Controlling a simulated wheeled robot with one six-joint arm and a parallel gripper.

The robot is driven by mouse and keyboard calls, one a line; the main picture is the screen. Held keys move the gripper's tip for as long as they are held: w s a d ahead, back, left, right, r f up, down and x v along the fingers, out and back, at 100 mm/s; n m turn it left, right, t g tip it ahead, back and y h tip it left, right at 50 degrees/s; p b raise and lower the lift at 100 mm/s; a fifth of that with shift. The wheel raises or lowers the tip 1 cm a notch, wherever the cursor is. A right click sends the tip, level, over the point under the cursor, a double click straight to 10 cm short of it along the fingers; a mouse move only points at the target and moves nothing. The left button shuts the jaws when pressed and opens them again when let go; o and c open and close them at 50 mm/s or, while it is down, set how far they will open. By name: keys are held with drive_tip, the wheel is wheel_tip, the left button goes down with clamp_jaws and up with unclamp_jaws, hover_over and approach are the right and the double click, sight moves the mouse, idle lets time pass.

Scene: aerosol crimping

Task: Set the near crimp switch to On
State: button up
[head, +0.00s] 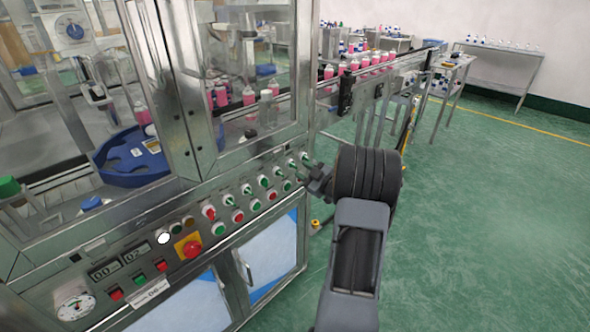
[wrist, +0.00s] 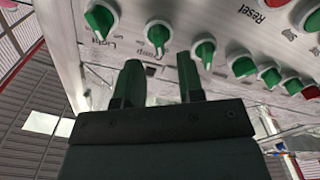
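A row of green-handled rotary switches runs along the control panel (head: 170,262). In the wrist view, one green switch (wrist: 157,35) lies just beyond my fingertips, roughly in line with the gap between them. The lettering beside it is partly hidden and seems to end in "mp"; I cannot read it fully. Its handle stands nearly upright in the picture. The switch to its left (wrist: 102,20) is by the label "Light". My gripper (wrist: 158,68) is open and empty, its two dark green fingers apart. In the head view my gripper (head: 316,181) is at the panel's right end.
More green switches (wrist: 204,52) and a red one sit to the right in the wrist view. Push buttons (head: 271,195) line the row below. A red emergency stop (head: 191,249) is further left. Metal-framed glass doors (head: 240,140) rise above. Green floor (head: 480,220) is open at right.

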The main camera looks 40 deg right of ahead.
sight(295, 166)
drive_tip(key=shift+w+a, duration=0.15)
drive_tip(key=shift+w, duration=0.6)
drive_tip(key=shift+w+a, duration=0.15)
drive_tip(key=shift+w, duration=0.6)
